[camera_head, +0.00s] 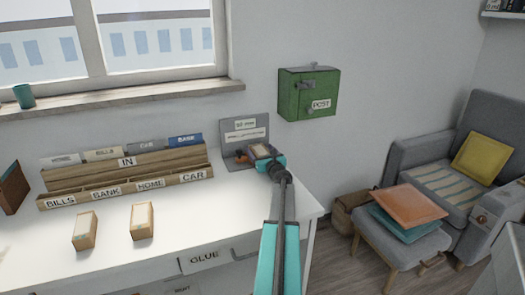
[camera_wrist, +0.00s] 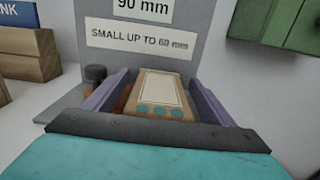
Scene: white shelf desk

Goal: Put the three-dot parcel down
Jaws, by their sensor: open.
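The three-dot parcel (camera_wrist: 160,92) is a small brown box with a pale label and three teal dots on its near end. In the wrist view it lies between the two purple fingers of my gripper (camera_wrist: 163,84), which stand apart with a gap visible on the left. In the head view the parcel (camera_head: 261,150) shows at the end of my gripper (camera_head: 265,154), in front of the grey size gauge (camera_head: 246,128) marked "90 mm" and "SMALL UP TO 60 mm". What lies under the parcel is hidden by my gripper.
A wooden sorter (camera_head: 127,178) marked BILLS, BANK, HOME and CAR stands on the white desk (camera_head: 185,228). Two more parcels lie in front, one left (camera_head: 85,230) and one right (camera_head: 142,220). A green POST box (camera_head: 308,95) hangs on the wall. The desk's front right is clear.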

